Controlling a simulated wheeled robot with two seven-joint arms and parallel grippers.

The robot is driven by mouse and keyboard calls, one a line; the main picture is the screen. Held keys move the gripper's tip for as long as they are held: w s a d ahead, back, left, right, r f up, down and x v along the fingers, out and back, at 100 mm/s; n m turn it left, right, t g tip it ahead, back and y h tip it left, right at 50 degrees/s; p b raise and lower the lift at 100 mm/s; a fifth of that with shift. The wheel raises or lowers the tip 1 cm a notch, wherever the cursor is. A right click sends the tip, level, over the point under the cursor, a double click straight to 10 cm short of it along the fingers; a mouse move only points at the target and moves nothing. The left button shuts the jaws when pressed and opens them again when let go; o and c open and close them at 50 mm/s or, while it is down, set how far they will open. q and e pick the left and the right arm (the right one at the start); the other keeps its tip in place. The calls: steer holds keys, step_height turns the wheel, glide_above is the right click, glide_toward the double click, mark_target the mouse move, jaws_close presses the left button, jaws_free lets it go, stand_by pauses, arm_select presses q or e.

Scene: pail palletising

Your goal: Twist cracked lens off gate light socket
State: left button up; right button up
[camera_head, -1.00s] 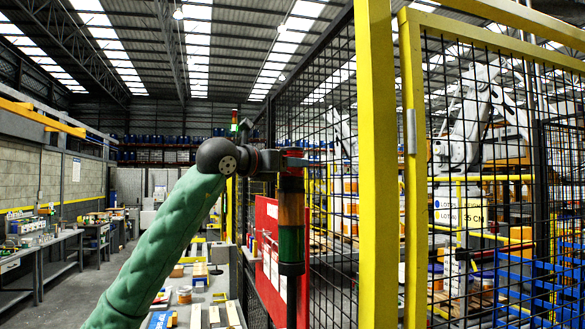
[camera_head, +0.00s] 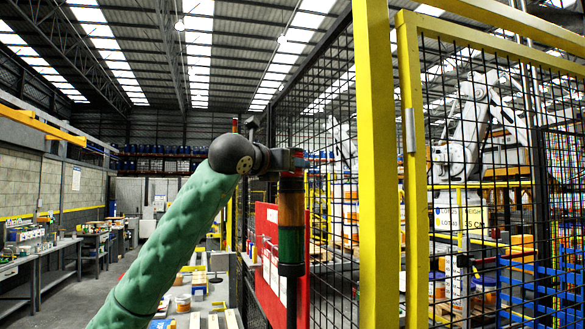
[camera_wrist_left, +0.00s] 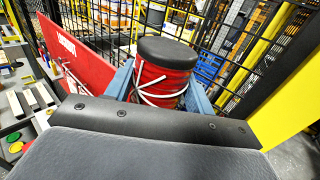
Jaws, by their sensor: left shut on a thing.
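A stack light stands at the fence in the head view, with an amber section (camera_head: 291,208) and a green section (camera_head: 291,245) below its red top. The red lens (camera_wrist_left: 160,82) shows in the left wrist view under a black cap (camera_wrist_left: 165,50), with white crack-like lines across it. My left gripper (camera_head: 290,161) reaches it from the left at the top of the stack. In the wrist view its two blue-grey fingers (camera_wrist_left: 159,75) are shut on the lens, one on each side. The lens still appears in line above the amber section. My right gripper is not in view.
A yellow gate post (camera_head: 377,160) and black mesh fence (camera_head: 330,130) stand right of the light. A red board (camera_head: 268,250) hangs just below and left of it. A bench (camera_head: 210,300) with parts lies below. A white industrial arm (camera_head: 465,140) is behind the mesh.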

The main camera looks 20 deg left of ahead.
arm_select(q)
steer(key=shift+a+f+m+g+h, duration=0.15)
steer(key=shift+m+g+h, duration=0.15)
steer(key=shift+m+h, duration=0.3)
steer(key=shift+h+b, duration=0.3)
steer(key=shift+h, duration=0.2)
steer(key=shift+m, duration=0.3)
steer(key=shift+r+p, duration=0.55)
steer(key=shift+r, duration=0.95)
steer(key=shift+r, duration=0.15)
steer(key=shift+r+p, duration=0.3)
steer(key=shift+r, duration=1.05)
